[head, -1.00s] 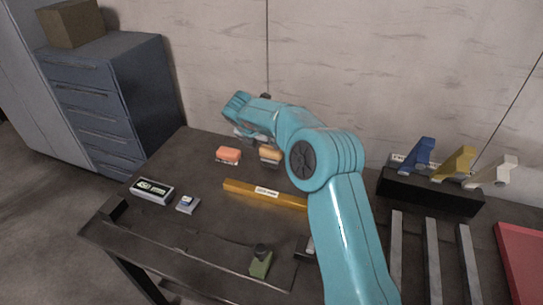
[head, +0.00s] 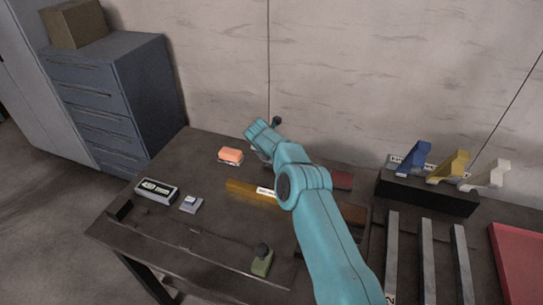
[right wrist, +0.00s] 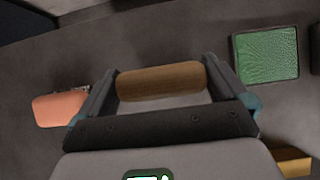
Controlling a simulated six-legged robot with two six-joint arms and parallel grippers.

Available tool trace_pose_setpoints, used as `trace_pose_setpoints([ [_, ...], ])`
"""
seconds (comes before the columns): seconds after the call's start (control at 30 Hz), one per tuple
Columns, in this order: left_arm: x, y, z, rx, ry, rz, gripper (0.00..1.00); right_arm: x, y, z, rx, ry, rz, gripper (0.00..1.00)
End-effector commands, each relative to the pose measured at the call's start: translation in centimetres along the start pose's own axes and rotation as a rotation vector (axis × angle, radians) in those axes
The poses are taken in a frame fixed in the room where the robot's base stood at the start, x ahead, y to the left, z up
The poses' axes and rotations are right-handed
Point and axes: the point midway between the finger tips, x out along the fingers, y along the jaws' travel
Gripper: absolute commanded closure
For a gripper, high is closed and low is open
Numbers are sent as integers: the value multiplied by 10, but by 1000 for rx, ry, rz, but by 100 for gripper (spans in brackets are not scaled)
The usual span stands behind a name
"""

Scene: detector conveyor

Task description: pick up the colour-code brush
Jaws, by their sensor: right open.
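Two brush-like blocks show, and I cannot tell for certain which is the colour-code brush. A brown wooden block (right wrist: 162,82) lies lengthwise between the fingers of my right gripper (right wrist: 160,76), which is open, with a finger near each end. It is hidden behind my arm in the head view. An orange block (right wrist: 60,109) with a bristly edge lies to the left, outside the fingers. It also shows in the head view (head: 231,155), left of my right gripper. My left gripper is not in view.
A green textured pad (right wrist: 266,55) lies right of the gripper. A yellow bar (head: 240,188) lies nearby. A black labelled box (head: 157,190) and a green knobbed piece (head: 262,263) are on the table. A black rack (head: 425,194) stands at right.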

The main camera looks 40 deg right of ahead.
Motion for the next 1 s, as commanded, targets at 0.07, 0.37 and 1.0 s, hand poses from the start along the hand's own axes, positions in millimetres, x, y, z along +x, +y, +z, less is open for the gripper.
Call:
trace_pose_setpoints([
  [0.07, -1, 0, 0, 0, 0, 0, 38, 2, 0, 0, 1, -1, 0, 0],
  [0.37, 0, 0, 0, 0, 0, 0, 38, 2, 0, 0, 1, 0, 0, 33],
  [1.0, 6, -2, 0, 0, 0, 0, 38, -33, 0, 24, 4, -5, 3, 39],
])
